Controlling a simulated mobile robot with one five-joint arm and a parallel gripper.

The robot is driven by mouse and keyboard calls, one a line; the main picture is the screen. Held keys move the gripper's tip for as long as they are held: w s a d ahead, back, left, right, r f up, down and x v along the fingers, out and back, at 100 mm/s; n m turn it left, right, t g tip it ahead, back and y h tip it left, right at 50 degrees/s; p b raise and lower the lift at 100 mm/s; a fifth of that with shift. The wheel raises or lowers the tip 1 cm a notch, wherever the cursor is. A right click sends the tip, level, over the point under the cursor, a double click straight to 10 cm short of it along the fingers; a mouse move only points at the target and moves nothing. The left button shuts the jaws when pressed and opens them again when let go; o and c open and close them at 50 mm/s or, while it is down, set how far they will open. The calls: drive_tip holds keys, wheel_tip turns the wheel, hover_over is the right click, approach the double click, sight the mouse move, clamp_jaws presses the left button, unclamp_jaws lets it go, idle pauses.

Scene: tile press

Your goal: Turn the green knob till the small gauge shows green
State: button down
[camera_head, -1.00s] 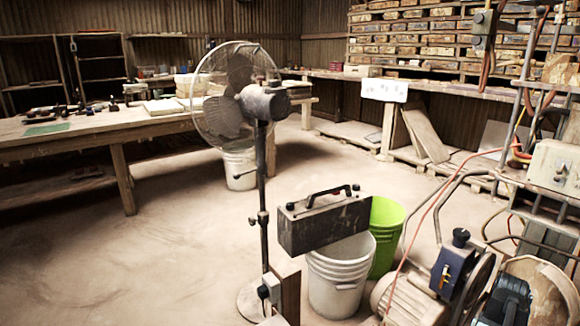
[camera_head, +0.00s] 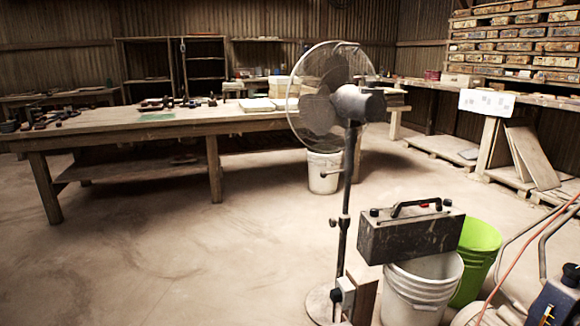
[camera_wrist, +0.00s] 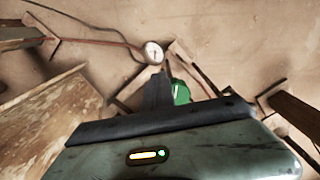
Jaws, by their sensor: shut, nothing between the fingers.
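In the wrist view, a small round gauge (camera_wrist: 153,53) with a white face sits above the middle, on a dark hose or pipe. Its reading is too small to tell. A green piece (camera_wrist: 181,93), which looks like the green knob, shows just right of my gripper (camera_wrist: 160,72) and is partly hidden by my own wrist housing below. My gripper is a dark narrow shape, shut and empty. It points toward the gauge and lies beside the green piece; I cannot tell whether they touch. The head view shows neither my gripper, the knob nor the gauge.
In the wrist view, a wooden board (camera_wrist: 45,122) lies at left, with dark frame bars around. In the head view, a standing fan (camera_head: 338,105), a white bucket (camera_head: 425,285) and a green bucket (camera_head: 477,262) stand right of centre. The floor (camera_head: 200,265) at front left is clear.

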drive_tip(key=shift+w+a, duration=0.1)
drive_tip(key=shift+a, duration=0.05)
drive_tip(key=shift+w+a, duration=0.2)
drive_tip(key=shift+a, duration=0.55)
drive_tip(key=shift+w+a, duration=0.2)
drive_tip(key=shift+a, duration=0.5)
wheel_tip(320, 180, up, 6)
drive_tip(key=p, duration=0.6)
drive_tip(key=shift+s+a, duration=0.25)
drive_tip(key=shift+s, duration=0.15)
